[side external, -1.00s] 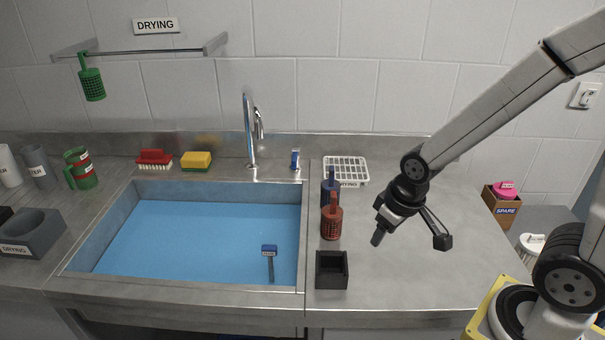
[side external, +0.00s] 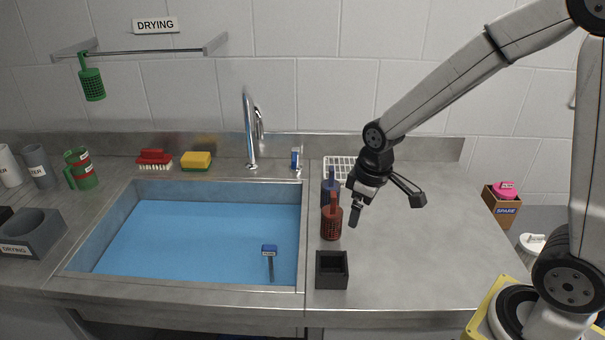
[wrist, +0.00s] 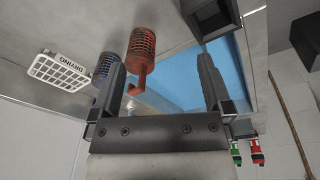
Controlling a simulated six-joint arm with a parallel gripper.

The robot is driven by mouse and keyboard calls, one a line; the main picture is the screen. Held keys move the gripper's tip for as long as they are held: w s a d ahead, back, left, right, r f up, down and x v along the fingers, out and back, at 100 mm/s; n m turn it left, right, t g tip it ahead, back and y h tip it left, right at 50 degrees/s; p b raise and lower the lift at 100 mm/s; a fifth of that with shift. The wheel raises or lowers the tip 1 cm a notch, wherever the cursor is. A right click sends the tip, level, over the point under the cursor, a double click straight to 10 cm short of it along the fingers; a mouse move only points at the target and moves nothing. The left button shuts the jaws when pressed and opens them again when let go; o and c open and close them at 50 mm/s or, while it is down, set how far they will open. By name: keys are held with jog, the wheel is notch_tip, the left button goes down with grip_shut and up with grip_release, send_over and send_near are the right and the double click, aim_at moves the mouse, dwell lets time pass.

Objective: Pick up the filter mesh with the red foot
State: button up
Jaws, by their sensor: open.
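The red filter mesh (side external: 331,224), a perforated cup with a hooked handle, stands upright on the counter just right of the sink. It also shows in the wrist view (wrist: 142,48), its handle pointing toward the space between my fingers. My gripper (side external: 355,216) is open and empty, to the right of the red mesh and apart from it. In the wrist view my gripper (wrist: 159,64) has its fingers spread wide. A blue filter mesh (side external: 329,190) stands just behind the red one, and my left finger partly covers it in the wrist view (wrist: 103,66).
A black square holder (side external: 331,271) stands in front of the red mesh. The white drying rack (side external: 338,166) lies behind the blue mesh. The blue-floored sink (side external: 190,240) is to the left. A green mesh (side external: 92,84) hangs on the wall rail.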

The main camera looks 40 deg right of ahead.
aim_at(333, 196)
jog(key=w+d+n, duration=0.1)
jog(key=w+n, duration=0.1)
jog(key=w, duration=0.1)
jog(key=w+d+n+g, duration=0.1)
jog(key=w, duration=0.2)
jog(key=w+n, duration=0.2)
jog(key=w, duration=0.2)
jog(key=shift+d+r+n+g, duration=0.3)
jog(key=shift+d+r, duration=0.05)
jog(key=shift+d, duration=0.05)
jog(key=shift+s+a+f, duration=0.1)
jog(key=shift+f, duration=1.85)
jog(key=shift+a+f, duration=0.1)
jog(key=shift+f, duration=1.85)
grip_shut()
jog(key=shift+r, duration=0.15)
